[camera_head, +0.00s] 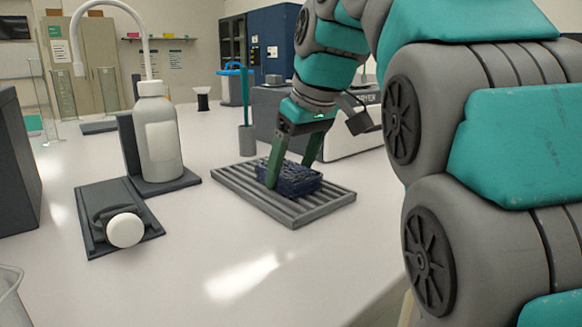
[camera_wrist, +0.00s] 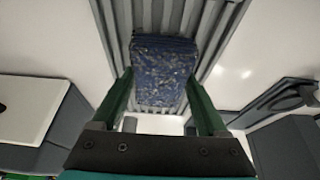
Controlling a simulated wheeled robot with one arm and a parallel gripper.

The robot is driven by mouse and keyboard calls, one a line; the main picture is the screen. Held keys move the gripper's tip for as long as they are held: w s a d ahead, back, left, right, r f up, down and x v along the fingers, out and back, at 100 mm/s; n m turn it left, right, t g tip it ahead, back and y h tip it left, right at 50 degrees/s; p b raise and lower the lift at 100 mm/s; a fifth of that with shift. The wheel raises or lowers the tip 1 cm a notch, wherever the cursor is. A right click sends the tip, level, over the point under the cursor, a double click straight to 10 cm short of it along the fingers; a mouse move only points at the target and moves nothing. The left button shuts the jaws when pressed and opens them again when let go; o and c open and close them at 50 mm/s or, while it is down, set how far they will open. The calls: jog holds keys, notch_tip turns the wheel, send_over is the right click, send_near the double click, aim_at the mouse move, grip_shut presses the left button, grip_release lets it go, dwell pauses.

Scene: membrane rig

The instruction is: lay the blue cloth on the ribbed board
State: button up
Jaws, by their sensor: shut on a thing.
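The blue cloth (camera_head: 294,179) is a dark blue, speckled, folded block. It is at the ribbed board, over its far middle part. The ribbed board (camera_head: 320,205) is a grey slatted plate on the white table. My gripper (camera_head: 288,172) points down with its green fingers on either side of the cloth, shut on it. In the wrist view the cloth (camera_wrist: 162,72) is between the fingers (camera_wrist: 160,100), with the board's ribs (camera_wrist: 215,30) behind it. The cloth's underside is hidden, so I cannot tell whether it touches the ribs.
A white bottle (camera_head: 160,140) with a curved spout stands on a dark stand to the left. A dark plate with a white knob (camera_head: 126,230) lies in front of it. A green stick in a holder (camera_head: 247,138) stands behind the board. The front table area is clear.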

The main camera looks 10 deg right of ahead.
aim_at(300, 174)
jog(key=o, duration=1.5)
jog(key=shift+o, duration=0.2)
jog(key=p+v, duration=0.2)
jog(key=v, duration=0.3)
jog(key=shift+a+r+p, duration=0.1)
jog(key=shift+r+p, duration=0.1)
jog(key=shift+p, duration=0.2)
jog(key=shift+s+r, duration=0.15)
jog(key=shift+r, duration=0.05)
jog(key=s+d, duration=0.2)
jog(key=s, duration=0.1)
jog(key=s+d, duration=0.2)
jog(key=s, duration=0.1)
jog(key=s+d, duration=0.3)
jog(key=shift+s+f, duration=0.25)
jog(key=shift+s, duration=0.1)
